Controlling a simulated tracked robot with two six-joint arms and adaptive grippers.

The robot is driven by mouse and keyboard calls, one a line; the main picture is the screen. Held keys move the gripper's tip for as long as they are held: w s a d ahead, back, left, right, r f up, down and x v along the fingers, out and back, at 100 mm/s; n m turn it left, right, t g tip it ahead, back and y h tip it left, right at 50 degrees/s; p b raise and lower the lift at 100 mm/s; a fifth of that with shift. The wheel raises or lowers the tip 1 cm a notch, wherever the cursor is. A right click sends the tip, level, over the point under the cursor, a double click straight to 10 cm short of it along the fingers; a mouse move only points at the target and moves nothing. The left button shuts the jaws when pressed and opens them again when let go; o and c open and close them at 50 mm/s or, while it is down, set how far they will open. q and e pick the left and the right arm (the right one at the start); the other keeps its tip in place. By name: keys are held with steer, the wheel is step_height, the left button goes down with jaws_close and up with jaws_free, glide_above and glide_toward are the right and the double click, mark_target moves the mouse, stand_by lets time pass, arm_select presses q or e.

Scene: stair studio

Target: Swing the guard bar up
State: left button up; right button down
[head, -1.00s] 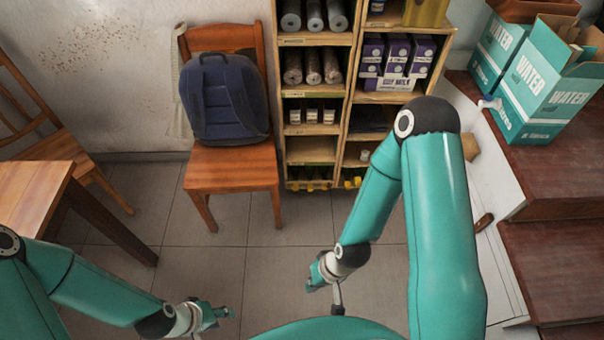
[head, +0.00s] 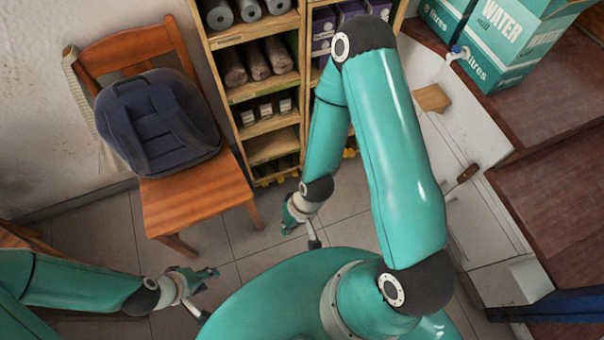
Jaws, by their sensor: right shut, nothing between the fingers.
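A dark blue bar (head: 555,306) enters at the lower right edge in the head view, beside the brown steps; I cannot tell whether it is the guard bar, and most of it is out of frame. My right gripper (head: 288,222) is shut and empty, hanging over the tiled floor in front of the shelves, well left of the blue bar. My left gripper (head: 212,277) is over the floor at the lower left, far from the bar and touching nothing I can see. Its fingers are too small to read.
A wooden chair (head: 200,205) with a dark blue backpack (head: 158,125) stands at the left. A wooden shelf unit (head: 270,150) stands at the back. Brown steps (head: 550,200) with water boxes (head: 510,40) rise at the right. Clear floor tiles lie between chair and shelves.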

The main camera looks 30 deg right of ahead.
steer(key=shift+a, duration=0.1)
steer(key=w+d+f+m+t+h+b, duration=0.1)
steer(key=w+d+f+m+t+b, duration=0.15)
steer(key=w+f+m+b, duration=0.55)
steer(key=w+d+f+m+t+h+b, duration=0.1)
steer(key=w+d+f+m+t, duration=0.2)
steer(key=f, duration=0.9)
steer(key=w+d+f+m+t+h+b, duration=0.1)
steer(key=w+d+f+m+b, duration=0.4)
steer(key=f, duration=0.4)
steer(key=w+d+f+m+t+h+b, duration=0.2)
steer(key=d+f+m+b, duration=0.3)
steer(key=f+m, duration=0.3)
steer(key=w+d+f+m+t+h+b, duration=0.1)
steer(key=d+f+m+t+h+b, duration=0.1)
steer(key=d+f+m+h+b, duration=0.3)
step_height(320, 180, down, 6)
steer(key=d+m, duration=0.1)
steer(key=m, duration=0.3)
steer(key=shift+w+d+f+b, duration=0.25)
steer(key=shift+w+d+b, duration=0.1)
steer(key=shift+d, duration=0.05)
steer(key=shift+w+t, duration=0.1)
steer(key=shift+t, duration=0.15)
